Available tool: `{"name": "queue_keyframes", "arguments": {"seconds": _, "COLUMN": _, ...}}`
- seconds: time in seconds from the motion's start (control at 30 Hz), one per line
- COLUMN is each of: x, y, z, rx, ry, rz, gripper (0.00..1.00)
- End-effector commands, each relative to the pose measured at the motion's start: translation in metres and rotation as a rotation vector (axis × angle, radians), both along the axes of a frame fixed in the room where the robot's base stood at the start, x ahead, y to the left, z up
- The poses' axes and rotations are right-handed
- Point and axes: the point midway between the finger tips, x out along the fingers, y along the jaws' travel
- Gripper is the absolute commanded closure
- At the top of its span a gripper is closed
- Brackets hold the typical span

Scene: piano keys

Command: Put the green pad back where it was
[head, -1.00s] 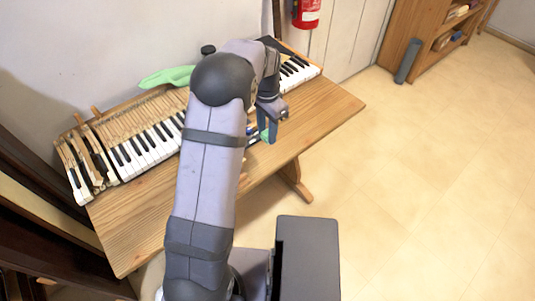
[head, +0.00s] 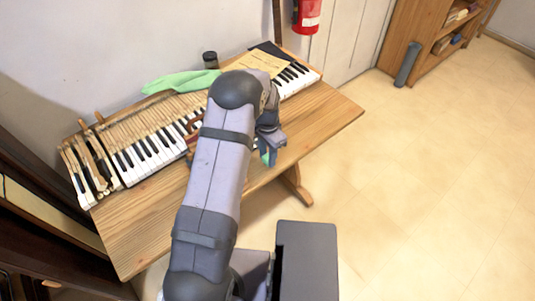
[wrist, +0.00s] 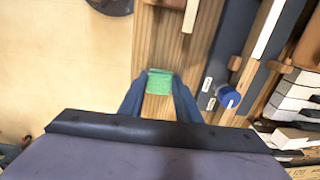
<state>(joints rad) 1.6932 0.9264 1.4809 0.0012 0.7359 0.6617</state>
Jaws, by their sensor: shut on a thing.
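The green pad (wrist: 160,80) is a small block gripped between the two fingertips of my gripper (wrist: 158,90) in the wrist view. Bare wooden table top shows behind it. In the head view my gripper (head: 268,150) is over the table's front edge, with a bit of the green pad (head: 265,158) showing at its tips. I cannot tell how high the pad is above the table. My arm hides part of the keyboard (head: 150,147) in the head view.
A dark strip with a blue-knobbed tool (wrist: 228,97) lies right of the pad in the wrist view. Piano keys (wrist: 294,100) are farther right. A green cloth (head: 180,81) and a dark jar (head: 210,60) are at the back. The table's right end (head: 335,108) is clear.

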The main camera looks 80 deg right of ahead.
Motion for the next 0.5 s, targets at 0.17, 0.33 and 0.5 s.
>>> {"name": "queue_keyframes", "arguments": {"seconds": 0.17, "x": -0.0001, "y": -0.0004, "z": -0.001, "rx": -0.001, "ry": 0.0, "rz": 0.0, "gripper": 0.88}}
{"name": "queue_keyframes", "arguments": {"seconds": 0.33, "x": 0.0, "y": -0.0001, "z": -0.003, "rx": -0.001, "ry": 0.001, "rz": 0.0, "gripper": 0.88}}
{"name": "queue_keyframes", "arguments": {"seconds": 0.5, "x": -0.0001, "y": -0.0002, "z": -0.0041, "rx": -0.001, "ry": 0.001, "rz": 0.0, "gripper": 0.51}}
